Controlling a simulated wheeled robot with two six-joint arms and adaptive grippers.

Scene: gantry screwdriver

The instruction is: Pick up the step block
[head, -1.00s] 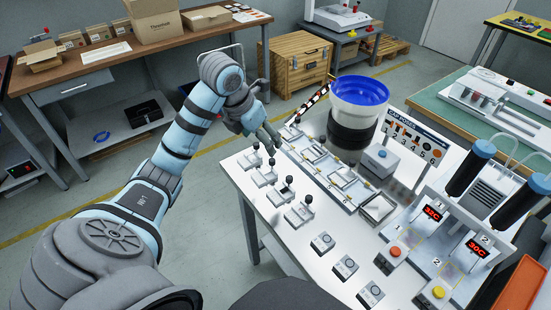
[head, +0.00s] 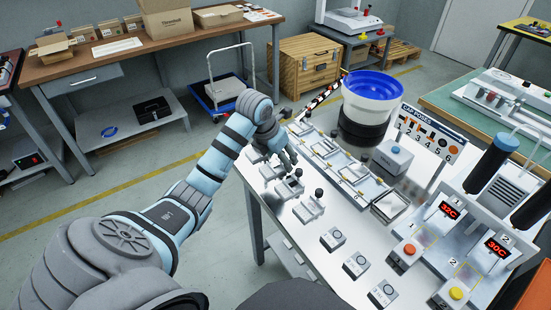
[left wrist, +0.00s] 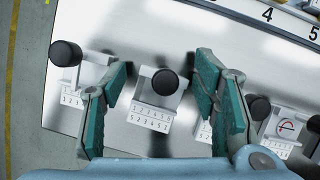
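My left gripper (head: 284,157) is over the left part of the white bench, low above a row of small white blocks with black knobs. In the left wrist view its teal fingers (left wrist: 162,78) are open and apart. A white block with a black knob (left wrist: 165,82) and a numbered strip (left wrist: 150,118) shows between them; I see no grip on it. A similar block (left wrist: 82,78) is to the left, and another with a red mark (left wrist: 284,130) is to the right. I cannot tell which piece is the step block. My right gripper is not in view.
Behind the row stand a line of trays (head: 350,178), a blue-topped bowl feeder (head: 370,95) and a numbered sign board (head: 430,135). Small grey boxes with dials (head: 357,264) sit along the bench front. Heater units with red displays (head: 450,210) are at right.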

